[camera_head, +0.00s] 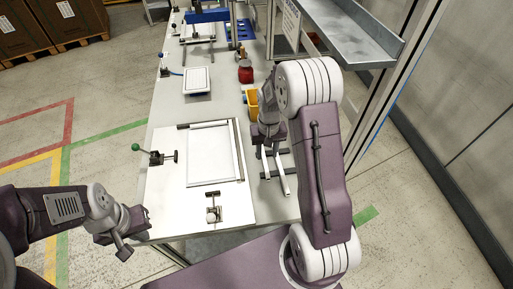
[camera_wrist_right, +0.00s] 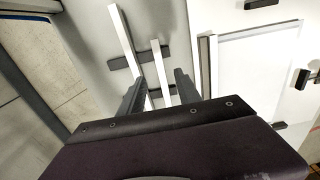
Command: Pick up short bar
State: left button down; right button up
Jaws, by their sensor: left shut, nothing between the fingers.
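The short white bar (camera_wrist_right: 162,77) lies across dark supports (camera_wrist_right: 143,57), beside a longer white bar (camera_wrist_right: 124,38). My right gripper (camera_wrist_right: 160,90) is open, its fingers apart around the short bar's near part; I cannot tell whether they touch it. The near ends of both bars are hidden behind the gripper. In the head view this gripper (camera_head: 268,155) is over the supports and partly hides the bars. My left gripper (camera_head: 124,252) is shut and empty, off the table's near left corner.
A white panel with a frame (camera_head: 214,155) lies left of the bars, with clamps (camera_head: 213,208) around it. A yellow bin (camera_head: 252,103) and a red container (camera_head: 245,72) stand beyond. A metal shelf (camera_head: 350,35) overhangs the right side.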

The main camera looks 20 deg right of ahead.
aim_at(267, 168)
jog(key=shift+s+r, duration=0.1)
jog(key=shift+s, duration=0.45)
notch_tip(267, 168, down, 4)
jog(key=shift+a+r, duration=0.1)
jog(key=shift+r, duration=0.15)
jog(key=shift+w+d+f, duration=0.15)
jog(key=shift+d+f, duration=0.05)
jog(key=shift+f, duration=0.2)
jog(key=f, duration=0.1)
jog(key=f+p, duration=0.1)
jog(key=f, duration=0.2)
jog(key=shift+a, duration=0.25)
jog(key=shift+d+f, duration=0.1)
jog(key=shift+f, duration=0.3)
pick_arm(q)
jog(key=shift+s+a+r, duration=0.1)
jog(key=shift+a+r, duration=0.1)
jog(key=shift+r, duration=0.35)
jog(key=shift+s+a+r, duration=0.1)
jog(key=shift+a+r, duration=0.05)
jog(key=shift+r, duration=0.4)
pick_arm(e)
grip_shut()
